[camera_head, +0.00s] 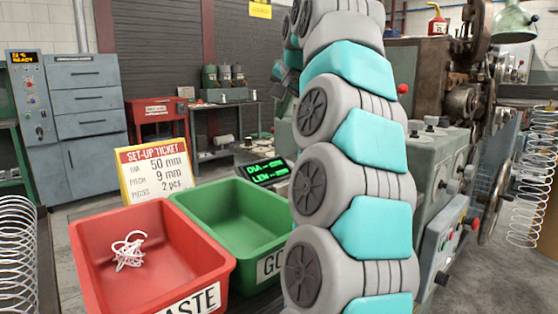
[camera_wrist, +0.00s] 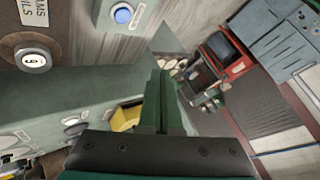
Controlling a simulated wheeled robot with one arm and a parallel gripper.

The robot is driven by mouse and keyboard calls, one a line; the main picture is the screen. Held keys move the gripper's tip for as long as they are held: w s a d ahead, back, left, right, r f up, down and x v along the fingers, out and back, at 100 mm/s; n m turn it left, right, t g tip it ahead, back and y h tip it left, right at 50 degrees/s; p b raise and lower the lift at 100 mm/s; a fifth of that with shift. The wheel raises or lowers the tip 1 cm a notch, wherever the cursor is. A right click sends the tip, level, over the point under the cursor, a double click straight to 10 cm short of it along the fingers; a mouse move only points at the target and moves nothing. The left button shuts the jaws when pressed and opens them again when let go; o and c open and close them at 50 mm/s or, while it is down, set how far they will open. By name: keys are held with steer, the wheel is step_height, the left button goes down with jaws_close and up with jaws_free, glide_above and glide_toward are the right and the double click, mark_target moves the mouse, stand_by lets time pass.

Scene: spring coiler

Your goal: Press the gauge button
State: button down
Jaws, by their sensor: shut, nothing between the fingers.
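The gauge display (camera_head: 264,172) shows green DIA and LEN text in the head view, behind the green bin; its LEN and DIA values are not clearly readable and my arm stands beside it. In the wrist view a round blue button (camera_wrist: 123,15) sits on a grey panel at the top, with a white label beside it; I cannot tell whether it is the gauge button. My gripper (camera_wrist: 164,82) points away from the wrist with its fingers together and empty, below and right of the blue button, apart from it. In the head view the gripper is hidden behind my arm.
A red waste bin (camera_head: 92,232) holds a tangled white wire; a green bin (camera_head: 213,199) stands beside it. The set-up ticket (camera_head: 155,174) reads 50 mm, 9 mm, 2 pcs. The coiling machine (camera_head: 440,150) is at right.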

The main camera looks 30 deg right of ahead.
steer(key=shift+f, duration=0.2)
step_height(320, 180, down, 8)
steer(key=b, duration=0.7)
steer(key=shift+f, duration=0.25)
steer(key=shift+f, duration=0.1)
stand_by(1.5)
steer(key=shift+f+b, duration=0.3)
steer(key=shift+f+b, duration=0.35)
steer(key=shift+f, duration=0.05)
stand_by(0.7)
steer(key=shift+r, duration=0.15)
steer(key=shift+r+p, duration=0.65)
steer(key=shift+r, duration=0.1)
steer(key=shift+r+p, duration=1.95)
steer(key=shift+r, duration=0.45)
